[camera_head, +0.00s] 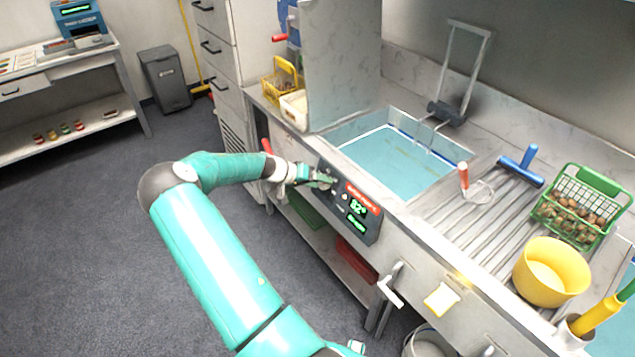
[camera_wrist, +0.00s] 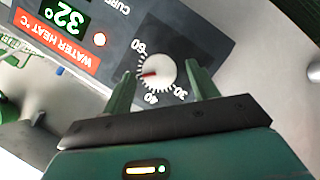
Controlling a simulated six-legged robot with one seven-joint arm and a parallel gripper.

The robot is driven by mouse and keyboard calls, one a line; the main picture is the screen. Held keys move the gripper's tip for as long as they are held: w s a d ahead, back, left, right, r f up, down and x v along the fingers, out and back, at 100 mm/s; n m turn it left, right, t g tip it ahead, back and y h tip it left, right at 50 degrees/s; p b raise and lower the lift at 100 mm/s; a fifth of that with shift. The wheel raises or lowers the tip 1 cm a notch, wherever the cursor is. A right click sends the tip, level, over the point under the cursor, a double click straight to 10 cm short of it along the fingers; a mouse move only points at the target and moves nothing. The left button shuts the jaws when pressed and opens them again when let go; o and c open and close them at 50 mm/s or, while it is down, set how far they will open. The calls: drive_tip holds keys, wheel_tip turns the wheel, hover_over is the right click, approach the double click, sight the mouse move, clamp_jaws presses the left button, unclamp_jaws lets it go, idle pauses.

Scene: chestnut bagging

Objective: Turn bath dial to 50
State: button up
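The bath dial (camera_wrist: 155,71) is a round pale knob with a red pointer, on a dark control panel (camera_head: 348,203) on the front of the sink unit. In the wrist view the red pointer faces left, between the marks 60 and 40, at about the middle. My gripper (camera_wrist: 158,74) is open. Its two green fingers stand on either side of the knob, with a visible gap around it. In the head view my gripper (camera_head: 325,181) is at the panel's left part and hides the dial.
The panel's green display (camera_wrist: 65,15) seems to read 32°, above a red "WATER HEAT °C" label (camera_wrist: 57,52). The water-filled basin (camera_head: 395,160) lies behind the panel. A green basket (camera_head: 583,190) of chestnuts and a yellow bowl (camera_head: 552,272) stand on the counter to the right.

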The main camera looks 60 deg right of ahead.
drive_tip(key=v, duration=1.4)
drive_tip(key=shift+d, duration=0.1)
